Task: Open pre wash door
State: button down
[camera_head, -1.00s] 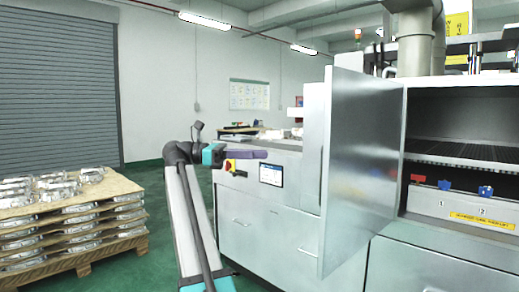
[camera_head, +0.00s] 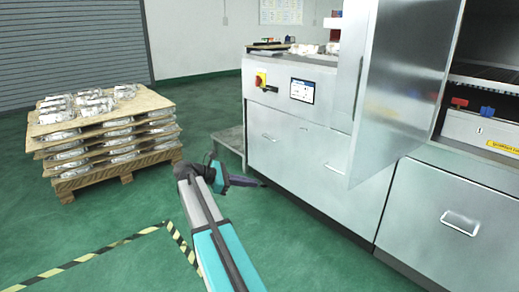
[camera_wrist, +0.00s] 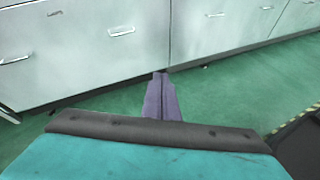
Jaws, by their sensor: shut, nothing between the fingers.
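The washing machine's tall metal door (camera_head: 400,85) stands swung open in the head view, jutting out from the cabinet. The dark chamber (camera_head: 490,45) behind it shows at the right. My gripper (camera_head: 258,183) is low, to the left of the door and in front of the lower cabinet panels, apart from the door. In the wrist view my gripper's purple fingers (camera_wrist: 160,80) are together with nothing between them, over green floor near the cabinet base.
A pallet stack of aluminium castings (camera_head: 100,125) stands at the left. A control screen (camera_head: 302,90) and a red-yellow switch (camera_head: 261,80) sit on the cabinet front. Lower panels with handles (camera_head: 460,222) line the right. Green floor is clear in front.

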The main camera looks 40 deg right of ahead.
jog(key=s+a+f+m+t+y, duration=0.1)
jog(key=s+a+f+y, duration=0.15)
jog(key=a+f, duration=0.65)
jog(key=s+a+f+m+y, duration=0.1)
jog(key=s+a+f, duration=0.2)
jog(key=f, duration=1.1)
jog(key=s+a+f+m+t+y, duration=0.1)
jog(key=s+a+f+y, duration=0.15)
jog(key=a+f, duration=0.7)
jog(key=s+a+f+m+y, duration=0.3)
jog(key=s+a+f+m, duration=0.1)
jog(key=s+a+f, duration=0.5)
jog(key=s+a+f+m+g+y, duration=0.1)
jog(key=s+a+f+m+y, duration=0.2)
jog(key=s+a+f, duration=0.7)
jog(key=s+f+m, duration=0.1)
jog(key=s+f, duration=0.1)
jog(key=s, duration=0.3)
jog(key=shift+s+a+f, duration=0.25)
jog(key=shift+s+f, duration=0.05)
jog(key=shift+f, duration=0.1)
jog(key=shift+d, duration=0.1)
